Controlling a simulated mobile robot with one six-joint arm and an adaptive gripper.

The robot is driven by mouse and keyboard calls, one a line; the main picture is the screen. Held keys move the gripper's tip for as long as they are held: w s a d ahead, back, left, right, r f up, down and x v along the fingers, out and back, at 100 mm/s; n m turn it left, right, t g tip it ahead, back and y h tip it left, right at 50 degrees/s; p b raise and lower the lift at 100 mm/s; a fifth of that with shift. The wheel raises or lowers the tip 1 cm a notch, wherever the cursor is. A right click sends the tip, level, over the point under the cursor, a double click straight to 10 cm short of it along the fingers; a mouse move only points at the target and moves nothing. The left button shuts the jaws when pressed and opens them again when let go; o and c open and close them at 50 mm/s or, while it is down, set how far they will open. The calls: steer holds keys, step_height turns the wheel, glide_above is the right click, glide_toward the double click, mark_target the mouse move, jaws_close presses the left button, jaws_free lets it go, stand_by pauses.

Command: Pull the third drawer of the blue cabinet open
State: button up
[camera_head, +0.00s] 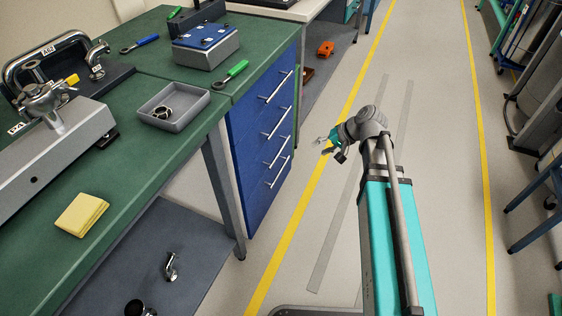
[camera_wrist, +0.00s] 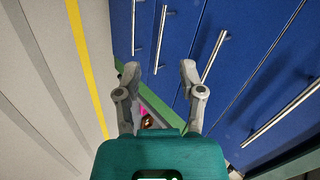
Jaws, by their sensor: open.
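The blue cabinet (camera_head: 244,155) stands under the green bench, its drawers stacked one above another with silver bar handles. All its drawers look shut. The third drawer from the top has a handle (camera_head: 278,150). In the wrist view the drawers lie sideways, and what looks like the third handle (camera_wrist: 162,40) runs ahead of my fingers. My gripper (camera_head: 322,144) is out over the aisle floor, to the right of the cabinet front and apart from the handles. In the wrist view my gripper (camera_wrist: 157,75) has its fingers spread, with nothing between them.
A lower shelf (camera_head: 205,245) holds metal parts. The aisle floor between the yellow lines is clear. Equipment and a blue stool stand at right.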

mark_target(280, 151)
steer(key=w+f+m+t+y+b, duration=0.1)
steer(key=w+f+y+b, duration=0.2)
steer(key=w+f+b, duration=0.2)
steer(key=w+a+f+m+t+y+b, duration=0.1)
steer(key=w+f+b, duration=0.4)
steer(key=f+b, duration=0.6)
steer(key=shift+w+a+f+m+t+y+b, duration=0.25)
steer(key=shift+t+y+b, duration=0.8)
steer(key=shift+b, duration=3.55)
steer(key=shift+a+r+g+y, duration=0.1)
steer(key=shift+g+y, duration=0.25)
steer(key=shift+b+x, duration=1.3)
steer(key=shift+x, duration=5.5)
jaws_close()
